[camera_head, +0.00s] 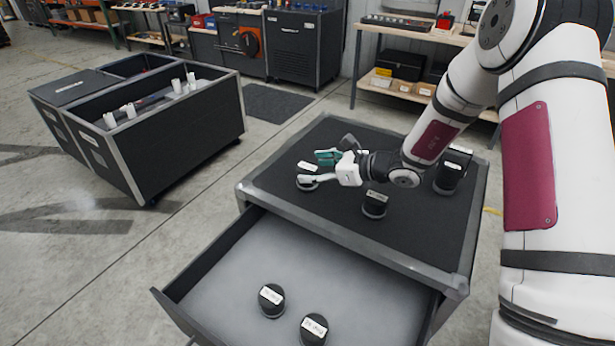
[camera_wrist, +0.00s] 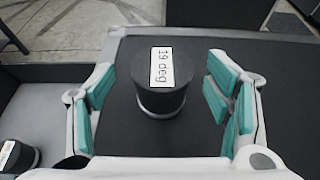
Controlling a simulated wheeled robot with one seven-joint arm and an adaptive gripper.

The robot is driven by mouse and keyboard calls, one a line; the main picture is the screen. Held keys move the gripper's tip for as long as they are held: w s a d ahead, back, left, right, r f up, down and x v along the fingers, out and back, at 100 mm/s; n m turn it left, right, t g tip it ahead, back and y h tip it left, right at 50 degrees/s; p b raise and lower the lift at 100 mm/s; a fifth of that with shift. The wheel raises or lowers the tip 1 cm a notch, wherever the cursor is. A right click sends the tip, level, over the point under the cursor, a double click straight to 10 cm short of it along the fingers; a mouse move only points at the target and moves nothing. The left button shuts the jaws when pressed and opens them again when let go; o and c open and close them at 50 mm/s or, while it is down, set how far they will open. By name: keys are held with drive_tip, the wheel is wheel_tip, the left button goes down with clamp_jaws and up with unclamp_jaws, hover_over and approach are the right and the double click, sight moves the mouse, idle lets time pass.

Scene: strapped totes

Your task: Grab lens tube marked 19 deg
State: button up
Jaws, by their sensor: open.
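The lens tube marked 19 deg (camera_wrist: 160,88) is a short black cylinder with a white label and a pale ring near its base. It stands upright on the black cart top. In the wrist view it sits between my two teal-padded fingers, with a gap on each side. In the head view the tube (camera_head: 306,186) is partly hidden by my gripper (camera_head: 319,168) near the cart's far left part. My gripper (camera_wrist: 158,104) is open and holds nothing.
Another black tube (camera_head: 375,204) stands to the right on the cart top (camera_head: 335,140), and a larger one (camera_head: 452,172) farther right. The open drawer (camera_head: 230,262) holds two labelled tubes (camera_head: 271,300). A black case (camera_head: 170,140) with white cylinders stands at left.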

drive_tip(key=shift+x, duration=1.45)
drive_tip(key=shift+d, duration=0.1)
drive_tip(key=shift+c, duration=0.6)
drive_tip(key=c, duration=1.3)
drive_tip(key=shift+c, duration=0.3)
drive_tip(key=shift+r, duration=0.1)
